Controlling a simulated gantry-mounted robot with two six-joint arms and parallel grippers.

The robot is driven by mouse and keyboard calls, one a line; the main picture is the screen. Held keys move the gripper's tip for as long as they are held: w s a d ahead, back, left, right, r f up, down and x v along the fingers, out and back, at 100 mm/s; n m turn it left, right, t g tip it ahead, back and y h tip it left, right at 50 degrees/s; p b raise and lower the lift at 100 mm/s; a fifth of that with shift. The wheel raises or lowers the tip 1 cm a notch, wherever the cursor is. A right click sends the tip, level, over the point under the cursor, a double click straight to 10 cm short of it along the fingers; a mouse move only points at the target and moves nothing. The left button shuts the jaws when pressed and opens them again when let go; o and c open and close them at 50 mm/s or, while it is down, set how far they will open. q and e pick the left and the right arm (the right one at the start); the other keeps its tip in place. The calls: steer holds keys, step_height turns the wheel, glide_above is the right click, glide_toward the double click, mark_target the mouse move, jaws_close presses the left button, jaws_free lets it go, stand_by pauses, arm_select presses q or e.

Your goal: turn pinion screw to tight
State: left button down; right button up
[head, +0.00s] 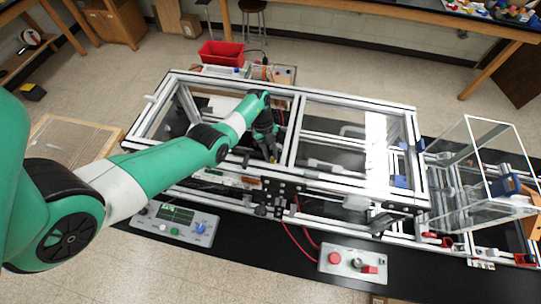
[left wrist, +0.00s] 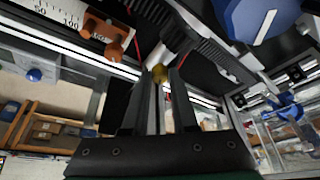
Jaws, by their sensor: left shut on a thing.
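The pinion screw, a small brass knob (left wrist: 160,73), shows in the left wrist view at the end of a silver shaft, beside a dark toothed rack (left wrist: 215,52). My left gripper (left wrist: 162,82) is shut on the screw, with one dark finger on each side of it. In the head view my left gripper (head: 272,158) reaches down inside the aluminium extrusion frame (head: 350,101), near its front rail. The screw is too small there to make out clearly. The screw's turn angle cannot be read. My right gripper is not in view.
An orange-brown clamp (left wrist: 104,32) and a white scale (left wrist: 55,12) sit close to the fingers, with a blue round part (left wrist: 255,15) on the other side. Control boxes (head: 173,223) (head: 352,262) stand in front of the frame. A clear enclosure (head: 480,165) stands at right.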

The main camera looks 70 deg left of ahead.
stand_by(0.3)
arm_select(q)
steer(key=c, duration=0.7)
jaws_free()
steer(key=p+v, duration=0.1)
steer(key=v, duration=1)
steer(key=shift+r+p, duration=0.35)
